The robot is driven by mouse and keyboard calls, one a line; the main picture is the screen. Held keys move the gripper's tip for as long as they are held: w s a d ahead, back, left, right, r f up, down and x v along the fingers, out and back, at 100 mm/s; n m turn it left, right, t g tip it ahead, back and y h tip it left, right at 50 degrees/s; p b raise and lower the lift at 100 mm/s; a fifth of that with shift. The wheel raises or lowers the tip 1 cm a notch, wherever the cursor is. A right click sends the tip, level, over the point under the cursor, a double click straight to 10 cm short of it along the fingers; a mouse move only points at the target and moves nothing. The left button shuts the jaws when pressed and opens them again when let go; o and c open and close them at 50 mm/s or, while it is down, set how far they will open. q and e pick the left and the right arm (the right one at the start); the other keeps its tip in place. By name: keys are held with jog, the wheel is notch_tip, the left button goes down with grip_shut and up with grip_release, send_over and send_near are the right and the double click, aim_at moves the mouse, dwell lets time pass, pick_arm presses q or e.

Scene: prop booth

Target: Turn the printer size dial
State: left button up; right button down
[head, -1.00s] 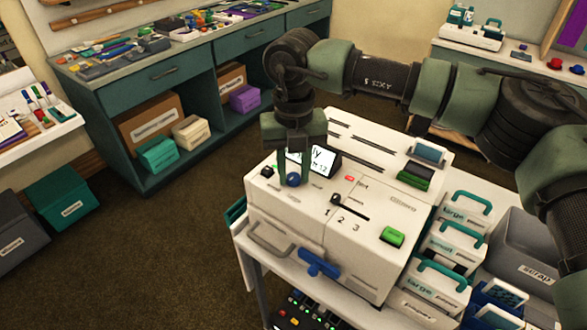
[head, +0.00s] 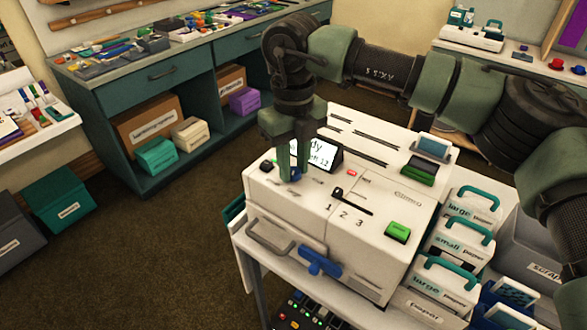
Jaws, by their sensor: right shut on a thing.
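The white printer (head: 335,225) stands on a light table. A small blue round knob (head: 295,173), which looks like the size dial, sits on its top at the left, below the screen (head: 318,155). My right gripper (head: 294,172) points down over it and is shut on the dial, with the fingers on its sides. The fingers hide much of the dial, so its pointer cannot be read. The screen is partly covered by the gripper. My left gripper is not in view.
A slider lever (head: 337,193) with marks 1, 2, 3, a green button (head: 397,231) and a blue front lever (head: 318,262) are close by. Paper packs (head: 447,277) stand at the printer's right.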

aim_at(293, 171)
jog(key=shift+n+b, duration=0.55)
jog(key=shift+n, duration=1.25)
jog(key=c, duration=1.1)
grip_release()
notch_tip(293, 171, up, 8)
jog(key=shift+f+b, duration=0.1)
jog(key=shift+b, duration=0.4)
